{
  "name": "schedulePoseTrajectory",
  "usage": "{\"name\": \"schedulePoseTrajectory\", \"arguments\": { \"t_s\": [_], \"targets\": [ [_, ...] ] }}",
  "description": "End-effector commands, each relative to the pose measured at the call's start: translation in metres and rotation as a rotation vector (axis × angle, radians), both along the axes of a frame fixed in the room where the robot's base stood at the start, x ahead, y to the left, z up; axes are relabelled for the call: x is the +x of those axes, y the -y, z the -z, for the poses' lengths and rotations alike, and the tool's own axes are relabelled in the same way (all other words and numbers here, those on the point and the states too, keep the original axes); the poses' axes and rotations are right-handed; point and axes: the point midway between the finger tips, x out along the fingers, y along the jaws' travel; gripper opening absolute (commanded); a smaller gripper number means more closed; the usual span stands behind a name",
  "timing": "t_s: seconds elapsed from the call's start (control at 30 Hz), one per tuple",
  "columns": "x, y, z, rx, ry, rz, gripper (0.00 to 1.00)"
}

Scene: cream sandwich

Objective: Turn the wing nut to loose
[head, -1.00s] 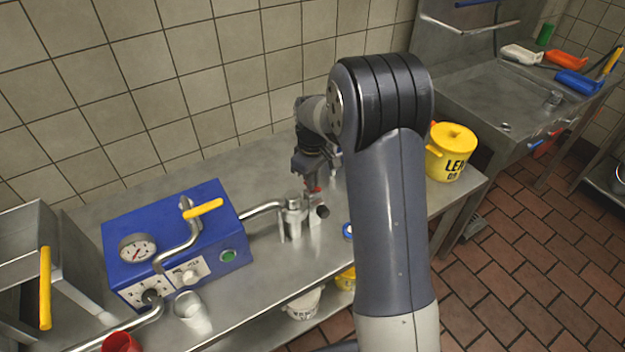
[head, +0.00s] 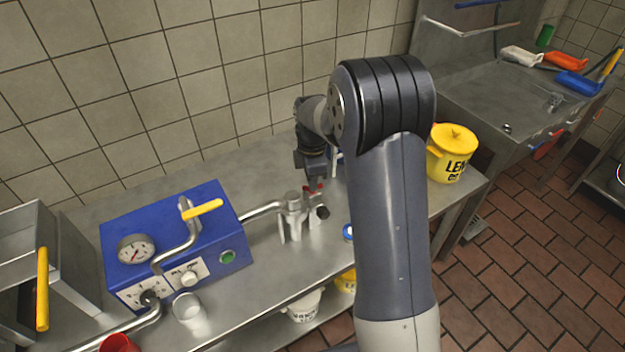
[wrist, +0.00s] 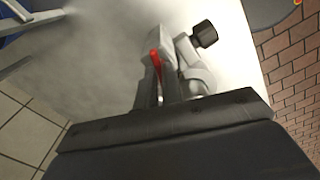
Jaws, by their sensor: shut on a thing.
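The metal fitting (head: 293,222) stands on the steel bench at the end of the blue machine's outlet pipe. A small red part (head: 313,188), which looks like the wing nut, sits at its top right. My gripper (head: 314,184) points down over the fitting from above. In the wrist view, the red part (wrist: 155,62) shows between my gripper's fingers (wrist: 158,78), which are shut on it. A black knob (wrist: 204,34) on the fitting sticks out just beside the fingers. The wing nut's exact turn angle is hidden by the fingers.
The blue machine (head: 170,250) with gauge and yellow-handled lever stands left of the fitting. A yellow lidded bucket (head: 452,152) stands at the bench's right end. A metal cup (head: 188,308) is at the front left.

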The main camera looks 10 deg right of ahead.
Motion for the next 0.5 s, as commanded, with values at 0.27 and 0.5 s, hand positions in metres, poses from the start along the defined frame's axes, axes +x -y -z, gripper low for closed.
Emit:
{"name": "schedulePoseTrajectory", "arguments": {
  "t_s": [0.27,0.5],
  "targets": [
    [0.0005,-0.0002,-0.0007,0.001,0.002,-0.078,0.00],
    [0.0005,-0.0002,-0.0007,0.001,0.002,-0.092,0.00]
  ]
}}
